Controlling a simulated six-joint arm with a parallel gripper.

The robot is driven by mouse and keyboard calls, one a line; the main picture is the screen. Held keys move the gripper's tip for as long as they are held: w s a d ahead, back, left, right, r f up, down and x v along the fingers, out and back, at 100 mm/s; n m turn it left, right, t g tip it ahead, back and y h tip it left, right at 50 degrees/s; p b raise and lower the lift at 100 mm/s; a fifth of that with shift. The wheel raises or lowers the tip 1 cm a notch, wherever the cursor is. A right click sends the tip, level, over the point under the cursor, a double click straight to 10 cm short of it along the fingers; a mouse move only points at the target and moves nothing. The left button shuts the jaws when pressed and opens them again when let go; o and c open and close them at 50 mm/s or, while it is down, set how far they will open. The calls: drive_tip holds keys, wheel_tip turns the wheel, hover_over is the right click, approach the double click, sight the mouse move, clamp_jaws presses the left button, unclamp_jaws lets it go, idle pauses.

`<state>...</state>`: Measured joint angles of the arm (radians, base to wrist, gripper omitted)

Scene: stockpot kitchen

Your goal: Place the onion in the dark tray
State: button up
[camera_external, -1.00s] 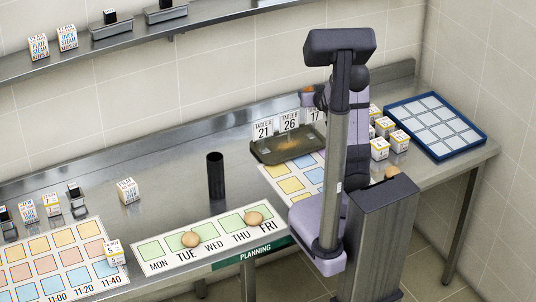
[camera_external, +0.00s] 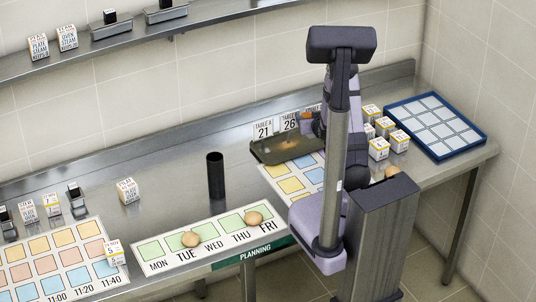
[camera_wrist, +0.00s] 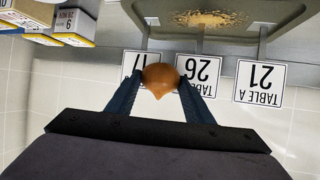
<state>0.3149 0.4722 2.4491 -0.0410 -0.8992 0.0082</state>
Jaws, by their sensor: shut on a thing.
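The orange-brown onion (camera_wrist: 160,78) is between the two fingers of my gripper (camera_wrist: 160,88) in the wrist view, pointed end toward the palm. In the external view the onion (camera_external: 306,116) is a small orange patch near the back right of the dark tray, partly hidden by my gripper. The dark tray (camera_external: 270,158) stands at the back of the counter with a tan patch inside. In the wrist view the tray (camera_wrist: 142,14) is upside down at the top. My gripper is shut on the onion, by the tray's right end; its exact height above the tray is unclear.
Table cards (camera_external: 264,130) stand along the tray's back edge. A black cylinder (camera_external: 215,176) stands left of the tray. Small boxes (camera_external: 379,148) and a blue-framed grid (camera_external: 440,125) are to the right. Tan round items (camera_external: 253,218) sit on the planning board (camera_external: 160,265).

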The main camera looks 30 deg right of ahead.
sight(308, 147)
drive_tip(key=shift+f+p, duration=0.5)
drive_tip(key=shift+f, duration=4.2)
drive_tip(key=shift+f, duration=0.1)
drive_tip(key=shift+f+b, duration=0.15)
drive_tip(key=shift+b, duration=0.15)
drive_tip(key=o, duration=1.1)
drive_tip(key=shift+r+p, duration=0.25)
drive_tip(key=shift+p, duration=0.05)
drive_tip(key=v, duration=0.6)
drive_tip(key=shift+s+r, duration=0.15)
drive_tip(key=shift+r, duration=0.1)
drive_tip(key=p+v, duration=0.2)
drive_tip(key=p, duration=0.3)
drive_tip(key=shift+s+a+r, duration=0.1)
drive_tip(key=shift+s+r, duration=0.1)
drive_tip(key=shift+r, duration=0.05)
drive_tip(key=p+v, duration=0.3)
drive_tip(key=shift+s+f+p, duration=0.1)
drive_tip(key=shift+f+p, duration=0.1)
drive_tip(key=shift+p, duration=0.15)
